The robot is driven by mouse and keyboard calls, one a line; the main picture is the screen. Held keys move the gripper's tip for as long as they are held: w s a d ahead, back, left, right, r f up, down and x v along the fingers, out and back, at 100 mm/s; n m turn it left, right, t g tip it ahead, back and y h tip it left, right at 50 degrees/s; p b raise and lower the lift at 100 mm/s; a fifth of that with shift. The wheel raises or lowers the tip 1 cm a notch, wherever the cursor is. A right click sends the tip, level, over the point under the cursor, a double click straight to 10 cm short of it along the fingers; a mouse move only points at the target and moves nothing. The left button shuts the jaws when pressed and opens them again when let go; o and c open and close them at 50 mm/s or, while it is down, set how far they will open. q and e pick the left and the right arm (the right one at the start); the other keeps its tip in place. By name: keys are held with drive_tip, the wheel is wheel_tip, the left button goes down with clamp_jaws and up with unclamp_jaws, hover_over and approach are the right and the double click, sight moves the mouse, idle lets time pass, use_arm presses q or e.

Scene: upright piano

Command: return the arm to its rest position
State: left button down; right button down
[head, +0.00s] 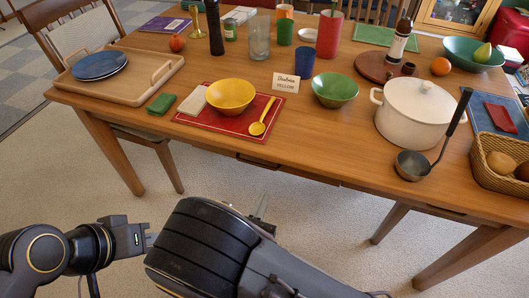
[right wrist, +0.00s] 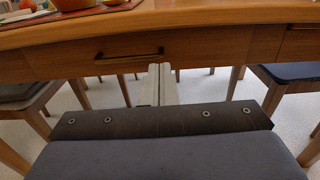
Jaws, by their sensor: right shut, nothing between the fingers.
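My right arm reaches up from the bottom of the head view, and its gripper (head: 260,206) shows just past the dark wrist link, below the table's front edge. In the right wrist view the two fingers of this gripper (right wrist: 160,84) are together and empty, pointing at the drawer front. My left arm comes in from the left, low in front of the table. Its gripper (head: 150,240) is partly hidden behind my right arm, so its opening cannot be made out.
The wooden table (head: 215,155) stands close ahead, with a drawer handle (right wrist: 128,54) on its front. A yellow bowl (head: 230,96), green bowl (head: 335,90), white pot (head: 415,110) and ladle (head: 412,165) stand near its front. Carpet (head: 330,230) is open below. Chairs flank the space under the table.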

drive_tip(key=s+d+r+m+g+h, duration=0.2)
drive_tip(key=d+m+g, duration=0.4)
drive_tip(key=d+m, duration=0.15)
drive_tip(key=s+d+r+m+g+h, duration=0.1)
drive_tip(key=s+d+m+g, duration=0.1)
drive_tip(key=d+m+g, duration=0.6)
drive_tip(key=s+d+r+m+g+y, duration=0.3)
drive_tip(key=s+d+m+y, duration=0.3)
drive_tip(key=s+m+y, duration=0.35)
wheel_tip(320, 180, up, 23)
drive_tip(key=a+m+t+y+p, duration=0.1)
drive_tip(key=m+t+y+p, duration=0.2)
drive_tip(key=p, duration=1.4)
drive_tip(key=s+m+t, duration=0.1)
drive_tip(key=m+t, duration=0.1)
drive_tip(key=m, duration=0.3)
drive_tip(key=shift+r+m+t, duration=0.2)
drive_tip(key=shift+m+t, duration=0.1)
drive_tip(key=shift+y, duration=0.25)
